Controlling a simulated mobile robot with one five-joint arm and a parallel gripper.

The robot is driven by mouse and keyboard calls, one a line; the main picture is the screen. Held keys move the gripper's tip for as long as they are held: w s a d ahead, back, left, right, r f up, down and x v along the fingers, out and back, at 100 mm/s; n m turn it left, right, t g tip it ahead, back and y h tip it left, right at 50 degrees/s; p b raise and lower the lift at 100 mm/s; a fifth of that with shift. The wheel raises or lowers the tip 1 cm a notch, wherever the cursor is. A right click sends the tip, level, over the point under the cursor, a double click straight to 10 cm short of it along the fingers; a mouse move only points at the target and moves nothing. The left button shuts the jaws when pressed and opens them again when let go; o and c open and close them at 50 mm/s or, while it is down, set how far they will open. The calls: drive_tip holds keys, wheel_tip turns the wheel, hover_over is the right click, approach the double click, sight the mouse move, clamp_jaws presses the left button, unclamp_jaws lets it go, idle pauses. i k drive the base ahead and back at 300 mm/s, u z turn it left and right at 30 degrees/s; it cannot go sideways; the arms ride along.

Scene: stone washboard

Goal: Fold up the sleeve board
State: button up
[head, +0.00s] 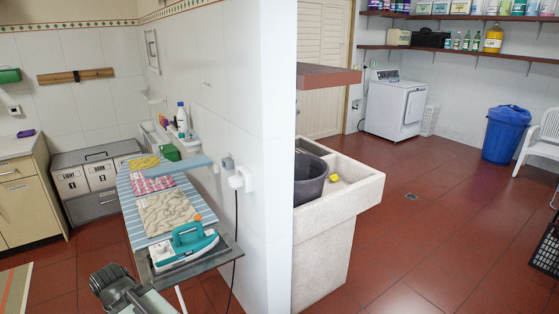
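A narrow grey-blue board (180,167), which looks like the sleeve board, lies out flat above the far half of the ironing board. Its right end points toward the white wall. How it is supported or hinged is not clear. The ironing board (134,222) has a blue-and-white striped cover and stands open along the wall. Part of my arm, dark grey, shows at the bottom left, in front of the ironing board's near end. My gripper's fingertips cannot be made out there, and nothing is seen held. The arm is well apart from the sleeve board.
A teal-and-white iron (186,243) sits on the ironing board's near end. A beige cloth (166,212), a red checked cloth (152,184) and a yellow cloth (145,162) lie farther along. A cord hangs from a wall socket. A stone washbasin (352,190) stands right of the wall. Floor at right is mostly clear.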

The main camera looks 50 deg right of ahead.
sight(155, 173)
drive_tip(key=z, duration=1.25)
drive_tip(key=k, duration=0.45)
drive_tip(key=u, duration=1.05)
drive_tip(key=i, duration=1.65)
drive_tip(key=u, duration=0.8)
drive_tip(key=i, duration=1.4)
drive_tip(key=z, duration=0.1)
